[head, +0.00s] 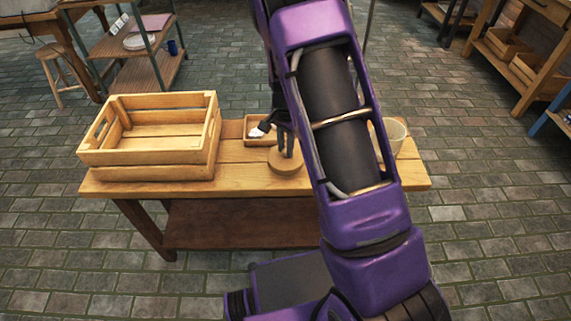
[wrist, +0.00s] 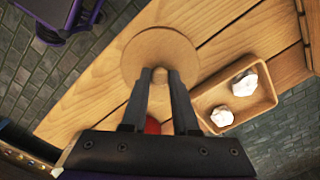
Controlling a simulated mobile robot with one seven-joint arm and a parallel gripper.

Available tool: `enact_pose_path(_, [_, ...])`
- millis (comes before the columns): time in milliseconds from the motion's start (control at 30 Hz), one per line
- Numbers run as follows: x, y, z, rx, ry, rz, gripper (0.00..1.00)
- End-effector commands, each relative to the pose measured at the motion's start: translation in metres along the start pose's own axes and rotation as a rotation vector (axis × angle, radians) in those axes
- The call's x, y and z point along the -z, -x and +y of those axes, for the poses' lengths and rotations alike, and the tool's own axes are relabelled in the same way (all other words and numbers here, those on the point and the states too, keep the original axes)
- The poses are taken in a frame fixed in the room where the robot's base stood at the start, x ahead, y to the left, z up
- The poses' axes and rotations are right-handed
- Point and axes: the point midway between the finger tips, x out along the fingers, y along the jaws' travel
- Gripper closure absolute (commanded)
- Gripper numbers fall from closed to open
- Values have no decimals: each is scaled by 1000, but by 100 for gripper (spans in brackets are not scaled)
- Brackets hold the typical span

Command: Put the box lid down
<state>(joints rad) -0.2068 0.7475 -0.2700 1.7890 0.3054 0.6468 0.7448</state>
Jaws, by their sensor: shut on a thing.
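The box lid (head: 284,167) is a round, flat wooden disc with a small knob. In the wrist view the lid (wrist: 150,48) lies beyond my fingertips, flat over the table planks. My gripper (head: 287,152) comes down on it from above near the table's middle. In the wrist view my gripper (wrist: 160,77) has its two dark fingers closed on the lid's knob. The lid is at or just above the tabletop; I cannot tell if it touches. A small red thing (wrist: 152,126) shows between the fingers, mostly hidden. I cannot make out the box.
The wooden table (head: 240,177) carries a large slatted crate (head: 150,172) at left. A small wooden tray (wrist: 259,104) with two white lumps sits right beside the lid in the wrist view. A pale cup (head: 398,133) stands at right, partly behind my arm.

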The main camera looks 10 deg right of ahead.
Motion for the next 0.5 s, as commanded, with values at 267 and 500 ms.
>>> enact_pose_path(267, [0,-28,0,-1,2,-1,100])
enact_pose_path(500, [0,-56,0,0,2,0,100])
